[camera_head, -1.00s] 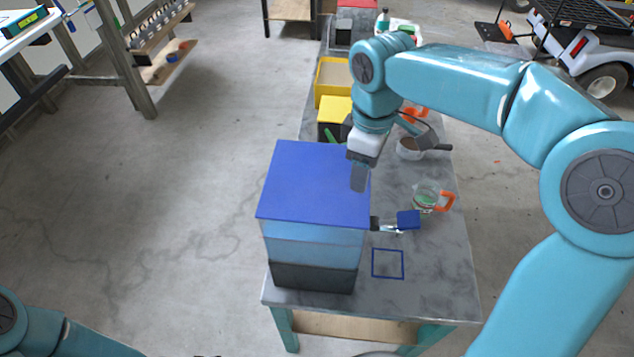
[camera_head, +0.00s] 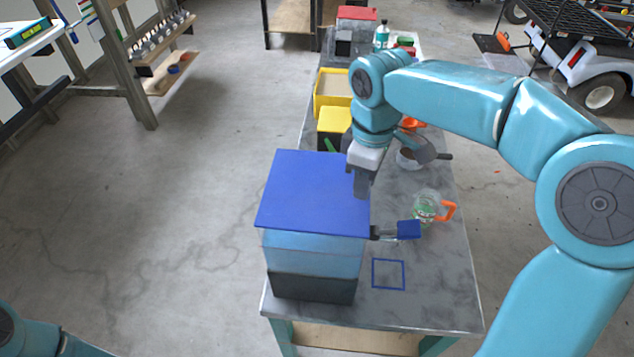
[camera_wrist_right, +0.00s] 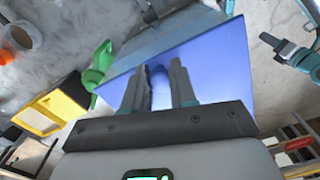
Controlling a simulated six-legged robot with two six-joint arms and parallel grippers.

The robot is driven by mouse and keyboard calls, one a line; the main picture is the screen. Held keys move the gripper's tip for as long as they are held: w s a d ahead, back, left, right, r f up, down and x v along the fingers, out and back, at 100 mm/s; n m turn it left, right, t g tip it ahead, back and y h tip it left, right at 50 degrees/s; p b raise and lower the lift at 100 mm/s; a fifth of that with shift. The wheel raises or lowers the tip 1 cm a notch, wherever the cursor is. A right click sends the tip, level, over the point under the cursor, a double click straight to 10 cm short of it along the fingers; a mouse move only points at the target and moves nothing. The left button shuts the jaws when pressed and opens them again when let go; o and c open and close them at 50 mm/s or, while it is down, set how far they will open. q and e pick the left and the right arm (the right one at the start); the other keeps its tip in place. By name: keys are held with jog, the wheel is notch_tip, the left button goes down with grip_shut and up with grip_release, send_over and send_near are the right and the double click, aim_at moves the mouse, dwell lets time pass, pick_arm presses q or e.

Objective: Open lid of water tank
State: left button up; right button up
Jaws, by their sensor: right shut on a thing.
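The water tank (camera_head: 312,258) stands on the near end of the long table, with clear bluish walls and a dark lower part. Its blue lid (camera_head: 308,192) covers the top. My right gripper (camera_head: 362,192) comes down at the lid's right edge. In the right wrist view, my right gripper (camera_wrist_right: 160,84) has its fingers on either side of a blue knob or handle, and the lid (camera_wrist_right: 215,62) fills the space beyond them. It is shut on the lid's handle, mostly hidden in the head view. My left gripper is out of view; only part of my left arm shows at lower left.
A tap with a blue handle (camera_head: 408,230) sticks out from the tank's right side. A glass jug with an orange handle (camera_head: 427,208) stands behind it. A blue square outline (camera_head: 388,274) marks clear tabletop. Yellow bins (camera_head: 332,88) stand farther back.

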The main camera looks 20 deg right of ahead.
jog(key=shift+w+a+r+p, duration=0.1)
jog(key=shift+a+r+p, duration=0.1)
jog(key=shift+r+p, duration=0.8)
jog(key=shift+w+a+r+p, duration=0.1)
jog(key=shift+a+r+p, duration=0.1)
jog(key=shift+r+p, duration=0.8)
jog(key=shift+a+r, duration=0.1)
jog(key=shift+o, duration=0.2)
jog(key=shift+w+a+r+p, duration=0.15)
jog(key=shift+a+r+p, duration=0.05)
jog(key=shift+r+p, duration=0.35)
jog(key=shift+w+a+r+p, duration=0.15)
jog(key=shift+r+p, duration=0.3)
jog(key=shift+r, duration=0.05)
jog(key=shift+w+a+r, duration=0.1)
jog(key=shift+a, duration=0.05)
jog(key=shift+w+a+r, duration=0.2)
jog(key=shift+a+r, duration=0.2)
jog(key=shift+r, duration=0.3)
